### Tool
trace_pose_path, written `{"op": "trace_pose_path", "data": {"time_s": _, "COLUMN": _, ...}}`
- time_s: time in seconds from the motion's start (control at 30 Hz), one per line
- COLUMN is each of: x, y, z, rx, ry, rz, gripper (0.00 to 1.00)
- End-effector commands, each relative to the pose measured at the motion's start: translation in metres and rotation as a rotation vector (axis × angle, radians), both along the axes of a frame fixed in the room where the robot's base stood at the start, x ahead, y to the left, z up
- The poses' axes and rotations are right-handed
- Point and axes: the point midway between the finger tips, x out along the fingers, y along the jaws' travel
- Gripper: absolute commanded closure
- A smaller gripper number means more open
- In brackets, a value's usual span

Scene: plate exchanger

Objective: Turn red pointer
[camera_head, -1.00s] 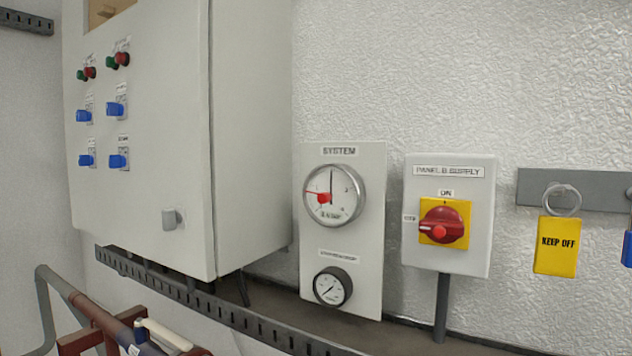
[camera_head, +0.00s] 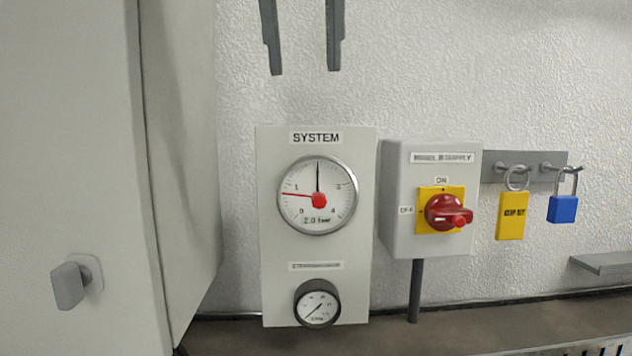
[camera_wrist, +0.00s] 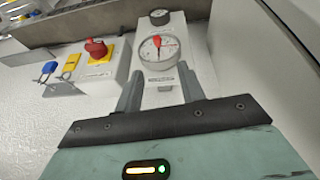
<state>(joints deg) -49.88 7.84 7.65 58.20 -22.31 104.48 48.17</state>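The red pointer (camera_head: 298,195) is on the large round SYSTEM gauge (camera_head: 281,212), with a red hub at the dial's centre. It points left, near the 1 mark. A black needle (camera_head: 318,175) points straight up, near 2. The gauge sits on a pale panel (camera_head: 268,255). My gripper (camera_head: 303,72) shows at the top of the head view, its two fingers apart and pointing down, above the panel. In the wrist view my gripper (camera_wrist: 158,82) is open and empty. The gauge (camera_wrist: 146,57) and red pointer (camera_wrist: 156,41) lie beyond the fingertips there.
A smaller gauge (camera_head: 318,305) is below. A box with a red rotary switch (camera_head: 447,212) is to the right. A yellow tag (camera_head: 511,216) and blue padlock (camera_head: 563,208) hang farther right. A large cabinet (camera_head: 60,150) with a protruding handle (camera_head: 72,285) stands left.

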Motion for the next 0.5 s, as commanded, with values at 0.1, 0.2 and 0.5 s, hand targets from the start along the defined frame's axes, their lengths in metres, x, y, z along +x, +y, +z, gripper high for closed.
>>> {"op": "trace_pose_path", "data": {"time_s": 0.1, "x": -0.003, "y": -0.003, "z": 0.012, "rx": 0.011, "ry": -0.014, "rz": -0.041, "gripper": 0.61}}
{"op": "trace_pose_path", "data": {"time_s": 0.2, "x": -0.001, "y": -0.005, "z": 0.009, "rx": 0.012, "ry": -0.016, "rz": -0.051, "gripper": 0.61}}
{"op": "trace_pose_path", "data": {"time_s": 0.5, "x": 0.018, "y": -0.01, "z": -0.04, "rx": 0.01, "ry": -0.014, "rz": -0.051, "gripper": 0.61}}
